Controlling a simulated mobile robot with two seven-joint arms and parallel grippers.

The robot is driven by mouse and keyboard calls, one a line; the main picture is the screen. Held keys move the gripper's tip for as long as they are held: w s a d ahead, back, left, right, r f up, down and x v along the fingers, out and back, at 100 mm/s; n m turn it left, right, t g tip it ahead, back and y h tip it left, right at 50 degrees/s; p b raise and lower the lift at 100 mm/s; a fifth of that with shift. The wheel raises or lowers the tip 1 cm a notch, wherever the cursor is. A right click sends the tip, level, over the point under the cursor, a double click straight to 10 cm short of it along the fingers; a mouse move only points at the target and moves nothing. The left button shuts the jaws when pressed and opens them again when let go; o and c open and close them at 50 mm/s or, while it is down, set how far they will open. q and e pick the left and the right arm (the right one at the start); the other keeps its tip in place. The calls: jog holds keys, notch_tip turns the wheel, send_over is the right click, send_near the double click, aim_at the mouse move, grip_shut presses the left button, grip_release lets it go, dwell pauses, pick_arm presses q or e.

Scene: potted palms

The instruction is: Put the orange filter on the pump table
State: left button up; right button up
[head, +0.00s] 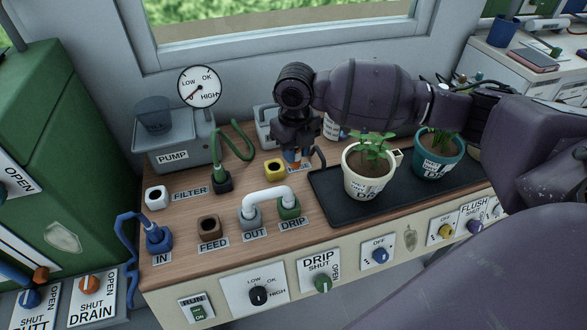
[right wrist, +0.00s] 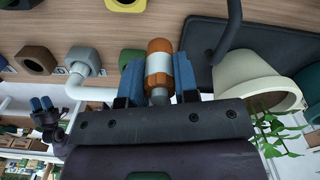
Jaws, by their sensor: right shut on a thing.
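The orange filter (right wrist: 158,68), an orange and white cylinder, is held between the blue fingers of my right gripper (right wrist: 159,82). In the head view, my right gripper (head: 293,150) points down over the table, and only a bit of the orange filter (head: 291,157) shows below it. Whether the filter touches the tabletop cannot be told. The pump table (head: 190,257) has a wooden top with the pump (head: 172,138) at its back left. My left gripper (right wrist: 43,106) seems to show small in the right wrist view, its opening unclear. It is out of the head view.
A white socket (head: 157,197) sits near the FILTER label, and a yellow socket (head: 274,168) is beside the gripper. A white pipe (head: 267,195) joins OUT and DRIP. A black tray (head: 328,205) holds potted plants (head: 366,180) at right. A green hose (head: 234,142) arches behind.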

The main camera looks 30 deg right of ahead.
jog(key=shift+f, duration=0.8)
notch_tip(320, 180, down, 5)
jog(key=shift+r+b, duration=0.1)
jog(key=shift+b, duration=0.55)
jog(key=shift+r, duration=0.1)
jog(key=o, duration=0.8)
